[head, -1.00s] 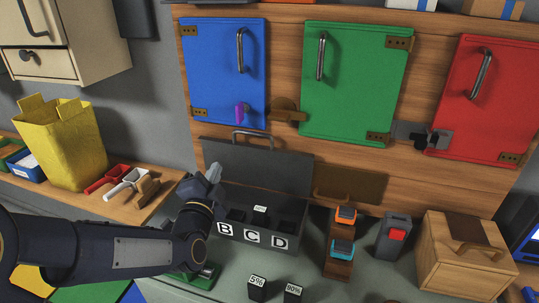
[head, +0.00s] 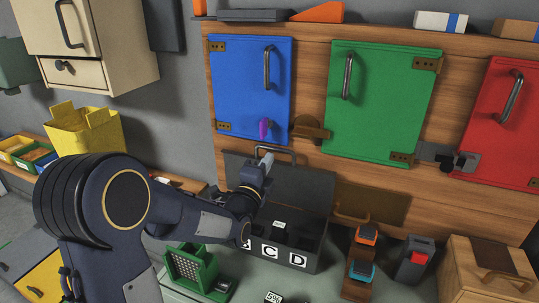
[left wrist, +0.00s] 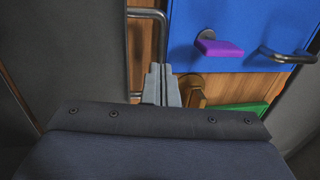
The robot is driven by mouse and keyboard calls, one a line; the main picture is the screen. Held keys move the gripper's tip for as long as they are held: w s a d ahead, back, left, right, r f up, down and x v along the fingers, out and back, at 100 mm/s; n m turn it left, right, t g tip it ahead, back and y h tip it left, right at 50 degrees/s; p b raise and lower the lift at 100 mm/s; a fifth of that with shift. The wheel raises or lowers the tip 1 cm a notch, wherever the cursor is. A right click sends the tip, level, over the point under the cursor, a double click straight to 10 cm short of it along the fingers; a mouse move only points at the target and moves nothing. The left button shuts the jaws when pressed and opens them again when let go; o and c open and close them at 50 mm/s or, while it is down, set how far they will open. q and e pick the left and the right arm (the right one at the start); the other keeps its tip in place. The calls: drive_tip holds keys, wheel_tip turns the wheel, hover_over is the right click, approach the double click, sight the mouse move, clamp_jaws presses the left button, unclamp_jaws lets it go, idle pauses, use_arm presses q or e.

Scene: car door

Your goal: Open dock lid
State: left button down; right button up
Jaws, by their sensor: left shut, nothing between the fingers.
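The dock is a dark grey open box (head: 292,253) on the bench, with white letter labels on its front; C and D are readable. Its dark grey lid (head: 312,185) stands raised at the back, leaning near the wooden panel, with a metal handle (head: 290,152) on its top edge. My left gripper (head: 266,160) is shut and empty, in front of the lid close to the handle. In the left wrist view its closed fingers (left wrist: 161,75) point up beside a metal bar. Whether they touch the lid is unclear. My left arm hides the box's left end. My right gripper is out of view.
Blue (head: 250,85), green (head: 382,100) and red (head: 505,125) doors hang on the wooden panel behind. A purple latch (left wrist: 219,47) juts from the blue one. A green holder (head: 190,270), small blocks and a wooden box (head: 490,272) stand on the bench.

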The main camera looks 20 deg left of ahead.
sight(273, 148)
use_arm(q)
drive_tip(key=shift+w+r, duration=0.15)
drive_tip(key=shift+w, duration=0.8)
drive_tip(key=shift+w+a+r+b, duration=0.1)
drive_tip(key=shift+w+r+b, duration=0.3)
drive_tip(key=shift+w+b, duration=0.3)
